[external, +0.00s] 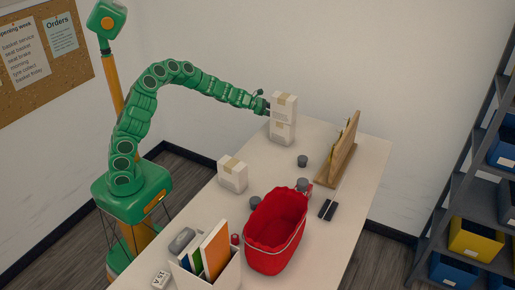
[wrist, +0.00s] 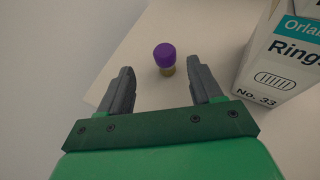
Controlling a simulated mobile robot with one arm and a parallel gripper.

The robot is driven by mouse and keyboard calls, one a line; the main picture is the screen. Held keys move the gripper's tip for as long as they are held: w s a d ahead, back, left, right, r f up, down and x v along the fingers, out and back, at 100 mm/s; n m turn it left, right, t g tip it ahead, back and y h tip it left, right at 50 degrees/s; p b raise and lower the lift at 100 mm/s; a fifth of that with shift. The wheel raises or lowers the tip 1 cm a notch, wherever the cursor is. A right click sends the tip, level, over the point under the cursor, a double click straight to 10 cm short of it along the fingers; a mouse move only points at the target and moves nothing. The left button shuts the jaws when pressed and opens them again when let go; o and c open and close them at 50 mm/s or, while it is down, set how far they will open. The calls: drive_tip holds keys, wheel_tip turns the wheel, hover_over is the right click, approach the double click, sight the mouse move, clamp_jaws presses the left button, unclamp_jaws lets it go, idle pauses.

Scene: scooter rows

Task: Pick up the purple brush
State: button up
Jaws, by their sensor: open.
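A small upright thing with a round purple top and a short yellowish lower part, which looks like the purple brush (wrist: 165,52), stands on the pale table in the wrist view. It is just beyond and roughly between my fingertips, apart from both. My gripper (wrist: 164,72) is open and empty. In the external view my gripper (external: 264,105) is at the far left edge of the table, beside the stacked white boxes. I cannot make out the brush in that view.
A box marked "Rings" (wrist: 285,55) stands close to my right finger. In the external view are two stacked white boxes (external: 283,117), another box (external: 232,174), a red basket (external: 274,235), a wooden stand (external: 338,158) and grey round pieces (external: 302,161). The table edge (wrist: 110,75) is near.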

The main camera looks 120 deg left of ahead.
drive_tip(key=shift+x, duration=1.15)
drive_tip(key=shift+d+f+x, duration=0.15)
drive_tip(key=shift+x, duration=0.75)
drive_tip(key=shift+d+f+x, duration=0.1)
drive_tip(key=shift+d+x, duration=0.1)
drive_tip(key=shift+x, duration=1.7)
drive_tip(key=c, duration=1)
drive_tip(key=shift+c, duration=0.2)
wheel_tip(320, 180, up, 10)
drive_tip(key=shift+r, duration=0.1)
